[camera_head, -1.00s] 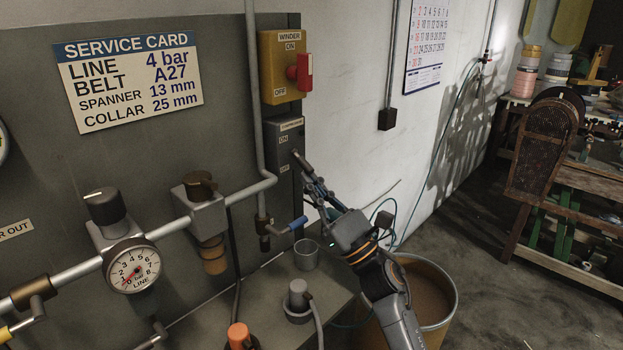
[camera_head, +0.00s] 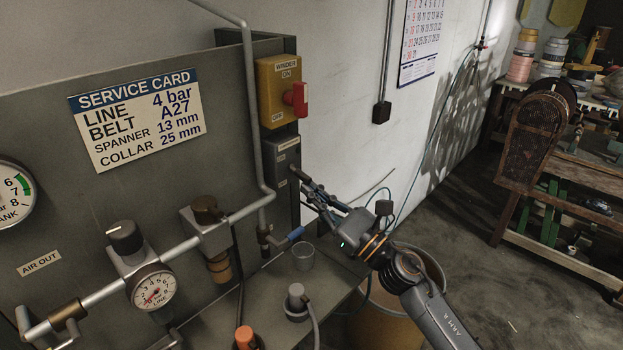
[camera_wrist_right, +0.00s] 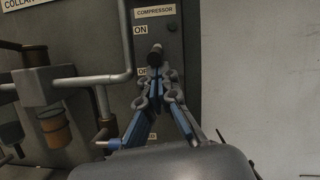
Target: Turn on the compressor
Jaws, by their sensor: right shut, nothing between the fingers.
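The compressor switch is a grey box (camera_head: 286,152) on the panel's right edge, below the yellow winder box. The wrist view shows its COMPRESSOR label (camera_wrist_right: 155,12), the ON label (camera_wrist_right: 140,30) and a partly hidden OFF label (camera_wrist_right: 142,72). A dark round-ended handle (camera_wrist_right: 155,56) sticks out from the box toward the wrist camera. My right gripper (camera_head: 309,185) is shut and empty, with its fingertips (camera_wrist_right: 158,74) at or just below the handle; I cannot tell whether they touch. The handle's exact setting is unclear. My left gripper is not in view.
The yellow winder box (camera_head: 278,90) with a red handle (camera_head: 298,99) is just above. A vertical pipe (camera_head: 253,110) runs left of the switch.

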